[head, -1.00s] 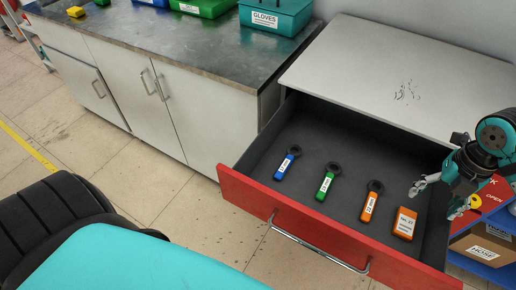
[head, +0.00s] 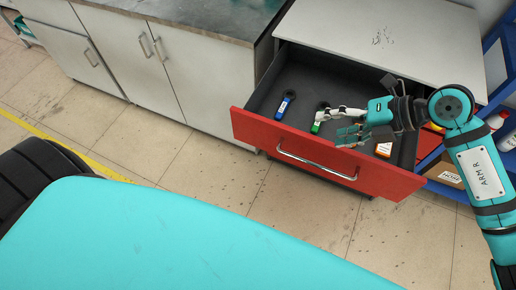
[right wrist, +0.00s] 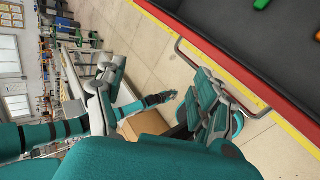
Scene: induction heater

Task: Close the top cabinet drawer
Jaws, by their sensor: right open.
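The top drawer, with its red front (head: 265,132), is pulled out of the grey cabinet (head: 385,40). Its silver handle (head: 315,166) is on the front face; the handle also shows in the right wrist view (right wrist: 222,80). My right gripper (head: 330,127) is open and empty, over the drawer near its front edge, fingers pointing left. Whether it touches the drawer is unclear. In the right wrist view its fingers (right wrist: 160,95) are spread apart, one near the handle. Part of my left arm shows in the right wrist view (right wrist: 40,135); its gripper is too small to read.
Blue shelving (head: 497,62) stands right. A grey-topped counter (head: 215,18) is left.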

